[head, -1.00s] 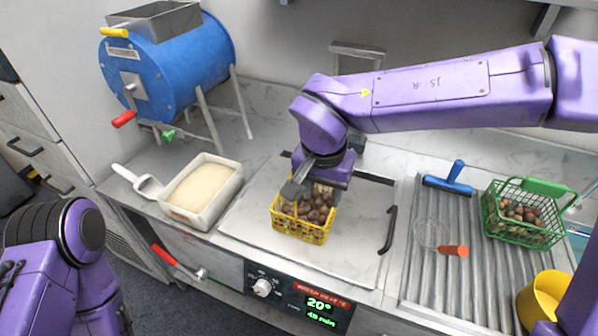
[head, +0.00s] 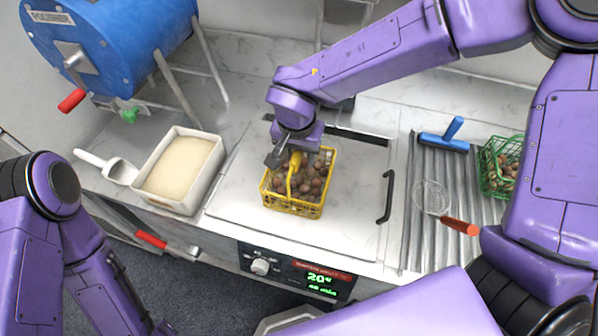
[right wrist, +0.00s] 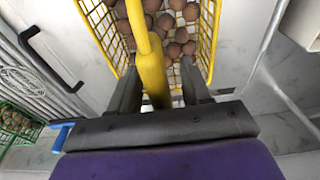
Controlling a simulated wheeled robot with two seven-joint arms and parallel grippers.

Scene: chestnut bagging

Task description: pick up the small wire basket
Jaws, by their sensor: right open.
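A small yellow wire basket (head: 293,207) full of brown chestnuts stands on the pale lid of the heated unit. Its yellow handle (head: 293,170) rises at the back left. My right gripper (head: 284,158) is over the basket's back left part, beside the handle. In the right wrist view the two dark fingers are apart, with the yellow handle (right wrist: 150,68) between them. A gap shows on the right side, and contact on the left cannot be told. My left arm shows at the left, but its gripper is out of view.
A green basket (head: 489,170) of chestnuts stands at the right, partly behind my right arm. A wire skimmer (head: 432,197) and blue scraper (head: 446,139) lie on the ribbed board. A white tub (head: 213,170) and scoop (head: 118,170) are left. A black lid handle (head: 388,197) stands right of the basket.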

